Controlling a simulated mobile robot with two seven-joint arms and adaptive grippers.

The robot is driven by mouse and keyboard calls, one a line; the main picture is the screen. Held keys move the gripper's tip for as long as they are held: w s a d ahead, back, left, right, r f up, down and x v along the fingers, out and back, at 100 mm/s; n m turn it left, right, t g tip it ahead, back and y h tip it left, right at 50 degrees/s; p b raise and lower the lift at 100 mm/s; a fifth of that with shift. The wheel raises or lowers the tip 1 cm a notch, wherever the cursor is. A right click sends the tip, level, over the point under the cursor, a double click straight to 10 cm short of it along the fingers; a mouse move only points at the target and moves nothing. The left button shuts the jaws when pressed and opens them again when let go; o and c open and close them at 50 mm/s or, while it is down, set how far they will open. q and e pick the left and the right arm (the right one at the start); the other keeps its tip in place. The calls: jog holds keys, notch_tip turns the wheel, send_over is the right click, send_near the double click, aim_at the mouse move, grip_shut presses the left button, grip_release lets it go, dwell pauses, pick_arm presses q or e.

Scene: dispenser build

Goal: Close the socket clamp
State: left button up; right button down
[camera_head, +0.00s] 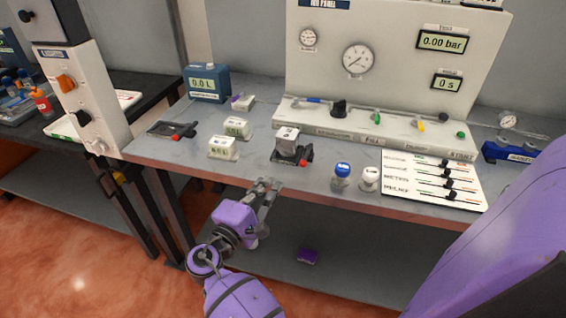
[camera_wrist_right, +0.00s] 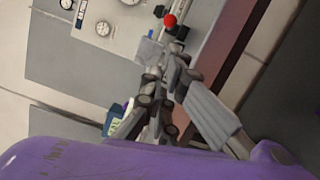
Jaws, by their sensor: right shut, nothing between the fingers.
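A dark socket clamp with a red-tipped lever (camera_head: 304,160) stands near the bench's front edge. A grey block (camera_head: 287,141) sits in it. In the right wrist view the red lever tip (camera_wrist_right: 169,20) and a pale grey block (camera_wrist_right: 150,50) show beyond the fingers. Whether the lever is fully down is too small to tell. A second dark fixture with a red-tipped lever (camera_head: 172,131) lies farther left, with no block on it. My right gripper (camera_head: 268,185) is shut and empty, in front of the bench edge and apart from the clamp. My left gripper does not show.
The gauge panel (camera_head: 395,60) rises behind.

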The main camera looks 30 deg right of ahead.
aim_at(307, 154)
jog(key=p+x, duration=0.1)
jog(key=x, duration=0.7)
jog(key=shift+w+d+r+p, duration=0.1)
jog(key=shift+d+p, duration=0.05)
jog(key=shift+p, duration=0.25)
jog(key=shift+x, duration=0.8)
jog(key=shift+f, duration=0.2)
